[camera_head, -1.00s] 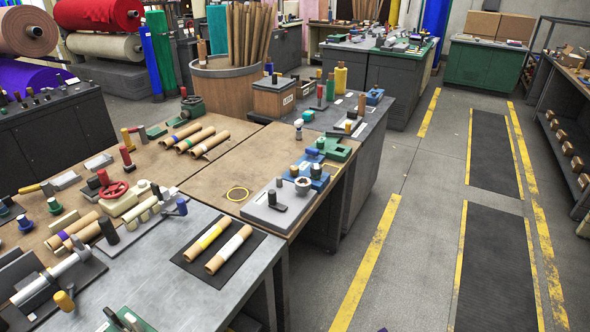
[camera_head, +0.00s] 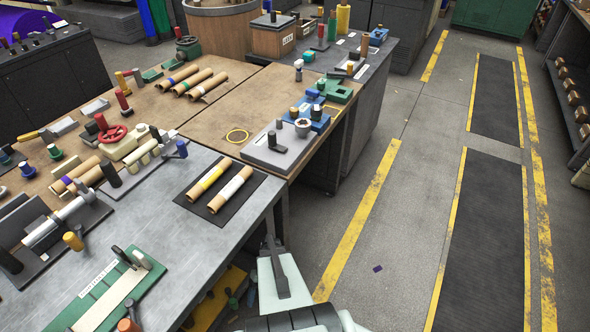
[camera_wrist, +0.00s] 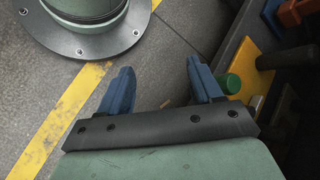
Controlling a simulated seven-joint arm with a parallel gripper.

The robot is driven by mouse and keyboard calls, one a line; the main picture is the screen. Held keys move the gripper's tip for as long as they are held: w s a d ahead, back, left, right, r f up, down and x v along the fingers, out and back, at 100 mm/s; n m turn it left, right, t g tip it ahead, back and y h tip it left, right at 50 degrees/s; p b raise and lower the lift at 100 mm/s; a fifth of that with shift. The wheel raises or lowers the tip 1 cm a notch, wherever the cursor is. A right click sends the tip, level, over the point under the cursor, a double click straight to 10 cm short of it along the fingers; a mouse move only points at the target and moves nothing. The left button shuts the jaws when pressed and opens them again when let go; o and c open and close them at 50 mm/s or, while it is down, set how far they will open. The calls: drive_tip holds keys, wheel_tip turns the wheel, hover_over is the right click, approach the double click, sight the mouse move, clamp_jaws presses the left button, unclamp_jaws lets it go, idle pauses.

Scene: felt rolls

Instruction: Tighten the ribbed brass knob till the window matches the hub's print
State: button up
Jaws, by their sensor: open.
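My gripper (camera_wrist: 160,72) shows in the wrist view with its two blue fingers spread apart and nothing between them; it hangs above the grey floor. In the head view a pale part of my arm (camera_head: 283,280) shows at the bottom, beside the right edge of the grey bench. Several small brass-coloured knobs stand on the benches, one on a blue fixture (camera_head: 317,121) and one at the left on a grey fixture (camera_head: 73,241). They are too small to tell which is ribbed. I cannot make out a window or a hub's print. My gripper touches none of them.
The grey bench (camera_head: 215,258) holds a black mat (camera_head: 260,182) with two banded rolls and a green fixture (camera_head: 95,303). A yellow shelf (camera_wrist: 262,60) with a green cylinder lies right of my fingers.

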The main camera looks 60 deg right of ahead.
drive_tip(key=s+d+r+n+t+h, duration=0.1)
drive_tip(key=d+r+n, duration=0.15)
drive_tip(key=d, duration=1.35)
drive_tip(key=s+d+r+n+t, duration=0.15)
drive_tip(key=d+r, duration=0.25)
drive_tip(key=d, duration=1.2)
drive_tip(key=s+d+r+n+h, duration=0.1)
drive_tip(key=s+d+r+h, duration=0.2)
drive_tip(key=d+r, duration=1.55)
drive_tip(key=w+d+r+g+h, duration=0.1)
drive_tip(key=d+r+g+h, duration=0.1)
drive_tip(key=d+r, duration=0.85)
wheel_tip(320, 180, up, 21)
drive_tip(key=t+h, duration=0.1)
drive_tip(key=h, duration=0.1)
hover_over(295, 109)
wheel_tip(295, 109, down, 13)
